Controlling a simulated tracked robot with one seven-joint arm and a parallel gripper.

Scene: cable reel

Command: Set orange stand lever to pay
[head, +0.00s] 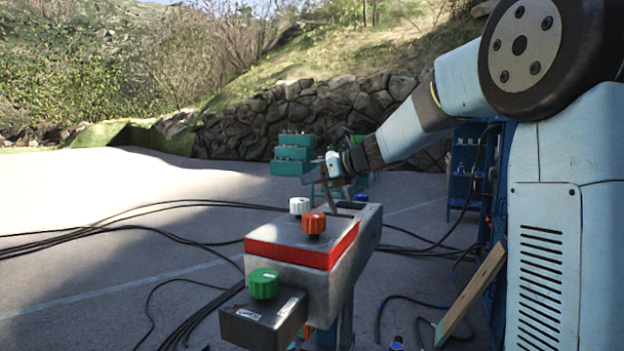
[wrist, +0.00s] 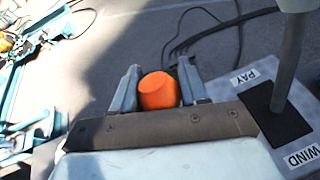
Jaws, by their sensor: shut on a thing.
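In the wrist view my gripper (wrist: 159,80) has its two grey fingers close against an orange cylindrical grip (wrist: 158,92), one on each side. A grey lever post (wrist: 289,65) rises from a black slot plate (wrist: 268,115) on the grey stand top, between the labels PAY (wrist: 255,75) and WIND (wrist: 303,157). In the head view my gripper (head: 338,186) is small, above the far end of the grey stand (head: 368,228).
Black cables (head: 150,232) lie on the pavement. A wooden plank (head: 471,294) leans at right. Green boxes (head: 293,155) stand behind. Open pavement is at left.

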